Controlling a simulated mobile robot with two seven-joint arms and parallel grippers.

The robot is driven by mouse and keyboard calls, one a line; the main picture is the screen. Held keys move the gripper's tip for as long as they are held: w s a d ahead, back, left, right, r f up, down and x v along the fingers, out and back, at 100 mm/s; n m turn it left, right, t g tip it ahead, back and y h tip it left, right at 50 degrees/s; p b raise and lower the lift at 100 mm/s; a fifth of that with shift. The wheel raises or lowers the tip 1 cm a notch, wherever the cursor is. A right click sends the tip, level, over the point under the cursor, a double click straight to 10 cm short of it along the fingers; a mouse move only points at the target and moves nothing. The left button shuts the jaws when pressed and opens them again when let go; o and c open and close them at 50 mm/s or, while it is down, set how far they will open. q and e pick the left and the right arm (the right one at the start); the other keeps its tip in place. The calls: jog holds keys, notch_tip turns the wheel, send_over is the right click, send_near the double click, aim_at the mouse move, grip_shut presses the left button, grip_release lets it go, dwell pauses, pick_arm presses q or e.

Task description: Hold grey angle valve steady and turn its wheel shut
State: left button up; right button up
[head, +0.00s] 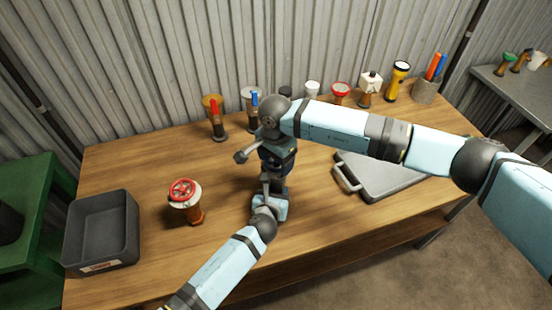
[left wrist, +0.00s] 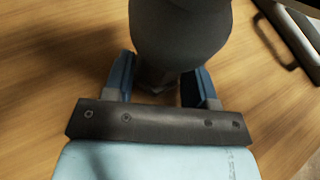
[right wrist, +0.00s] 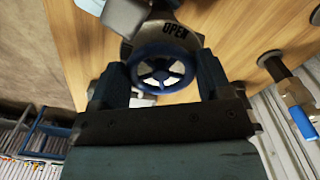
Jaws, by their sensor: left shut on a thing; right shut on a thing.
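The grey angle valve (head: 243,156) stands on the workbench in the middle of the head view, mostly hidden behind my grippers. Its grey body (left wrist: 180,30) fills the top of the left wrist view. My left gripper (head: 268,186) is shut on the lower valve body, one blue finger on each side. The valve's dark blue spoked wheel (right wrist: 161,72) shows in the right wrist view beside a plate marked OPEN (right wrist: 175,30). My right gripper (head: 280,157) is shut on this wheel from above, a finger at each side.
A red-wheeled valve (head: 186,198) and a dark open bin (head: 100,232) stand to the left. A grey case (head: 385,178) lies to the right. Lever valves, a yellow flashlight (head: 397,80) and a cup of pens (head: 426,90) line the back.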

jog(key=m, duration=0.5)
jog(key=shift+w+a+m, duration=0.1)
jog(key=shift+m, duration=0.3)
dwell(0.4)
jog(key=o, duration=0.9)
notch_tip(320, 180, up, 12)
jog(key=shift+r, duration=0.1)
